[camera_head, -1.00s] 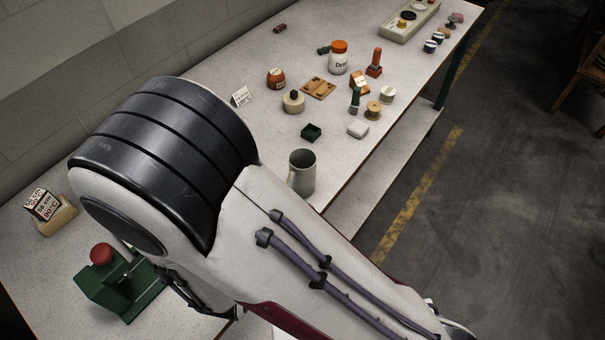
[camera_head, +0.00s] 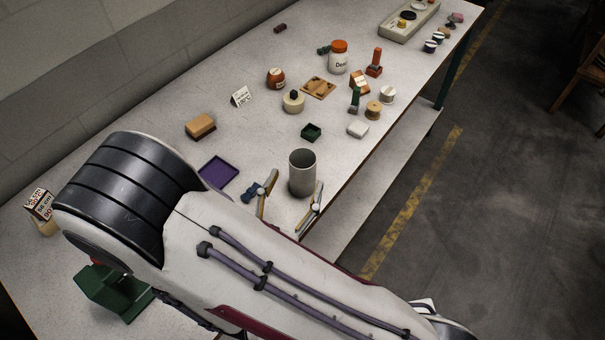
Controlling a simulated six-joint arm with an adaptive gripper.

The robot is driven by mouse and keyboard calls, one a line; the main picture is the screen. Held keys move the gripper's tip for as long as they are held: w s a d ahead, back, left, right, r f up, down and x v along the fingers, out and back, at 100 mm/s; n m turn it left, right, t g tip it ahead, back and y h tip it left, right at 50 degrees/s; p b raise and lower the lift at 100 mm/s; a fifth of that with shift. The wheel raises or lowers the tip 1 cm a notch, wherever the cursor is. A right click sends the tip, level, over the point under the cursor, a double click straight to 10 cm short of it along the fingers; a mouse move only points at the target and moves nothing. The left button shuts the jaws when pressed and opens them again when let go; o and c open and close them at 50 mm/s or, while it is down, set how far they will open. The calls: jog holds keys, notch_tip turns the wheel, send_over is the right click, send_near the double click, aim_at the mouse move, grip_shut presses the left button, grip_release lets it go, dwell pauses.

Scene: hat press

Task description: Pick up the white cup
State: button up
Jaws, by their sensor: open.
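The white cup (camera_head: 302,168) stands upright on the pale table near its right-hand edge, its round mouth facing up. It looks greyish in this light. My gripper (camera_head: 293,190) is open at the near side of the cup. One yellowish finger is to the left of the cup, and the other is at its lower right. I cannot tell whether either finger touches the cup. The palm and wrist are hidden behind my arm.
A small green box (camera_head: 311,132) and a white block (camera_head: 358,129) stand just beyond the cup. A purple tray (camera_head: 218,171) and a brown brush-like block (camera_head: 201,127) are to the left. A green press (camera_head: 115,291) is at lower left. The table's right edge is close.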

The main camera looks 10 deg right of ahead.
aim_at(306, 150)
jog(key=shift+w, duration=0.1)
jog(key=shift+x, duration=1.2)
jog(key=shift+w+d, duration=0.1)
jog(key=shift+w, duration=0.05)
jog(key=shift+a+x, duration=0.15)
jog(key=shift+x, duration=1.05)
jog(key=shift+a+x, duration=0.1)
jog(key=shift+x, duration=1.15)
jog(key=shift+w, duration=0.1)
jog(key=c, duration=1.6)
jog(key=shift+r, duration=0.1)
jog(key=shift+r, duration=4.85)
